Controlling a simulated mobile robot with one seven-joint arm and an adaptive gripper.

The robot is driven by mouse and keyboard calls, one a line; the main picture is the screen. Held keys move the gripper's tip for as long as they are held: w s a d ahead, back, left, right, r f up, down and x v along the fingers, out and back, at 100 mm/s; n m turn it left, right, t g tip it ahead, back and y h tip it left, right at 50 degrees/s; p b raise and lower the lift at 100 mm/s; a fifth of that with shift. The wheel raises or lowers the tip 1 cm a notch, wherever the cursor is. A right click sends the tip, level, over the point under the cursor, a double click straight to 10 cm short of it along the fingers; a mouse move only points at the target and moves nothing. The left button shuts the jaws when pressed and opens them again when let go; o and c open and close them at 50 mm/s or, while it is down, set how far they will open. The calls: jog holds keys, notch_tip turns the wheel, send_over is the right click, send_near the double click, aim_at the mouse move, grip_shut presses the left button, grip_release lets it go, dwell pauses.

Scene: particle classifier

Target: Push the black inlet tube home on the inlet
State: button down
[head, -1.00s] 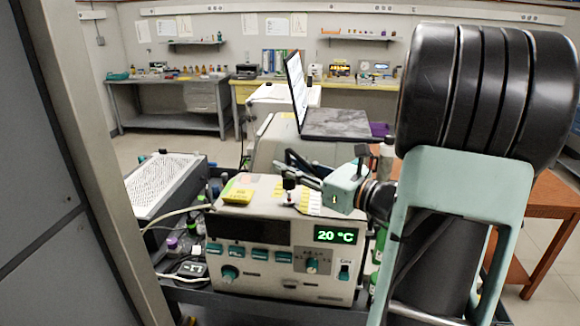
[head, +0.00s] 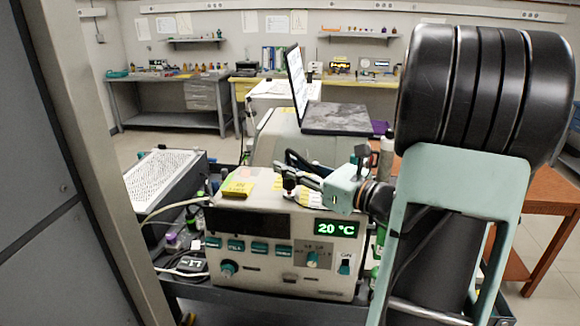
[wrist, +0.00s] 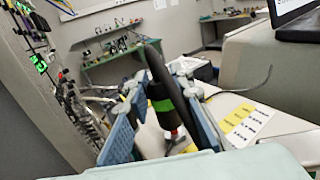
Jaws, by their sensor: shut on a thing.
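In the wrist view, my gripper (wrist: 158,118) is shut on the black inlet tube (wrist: 160,78), a dark hose with a green band near its lower end. The tube stands between the two blue fingers and curves up. Just below its end, a small metal and red fitting (wrist: 176,135), which looks like the inlet, rises from the top of the pale instrument (head: 280,222). I cannot tell how far the tube sits on it. In the head view, my gripper (head: 294,181) is low over the instrument's top, and its fingers largely hide the tube end and inlet.
Yellow and white labels (wrist: 247,122) lie on the right in the wrist view. An open laptop (head: 335,118) stands behind. A perforated grey unit (head: 162,175) is at left.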

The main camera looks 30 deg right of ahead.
jog(key=shift+f, duration=0.4)
jog(key=shift+f+b, duration=0.3)
jog(key=shift+b, duration=0.15)
jog(key=shift+f, duration=0.15)
jog(key=c, duration=1.6)
grip_release()
jog(key=v, duration=1.2)
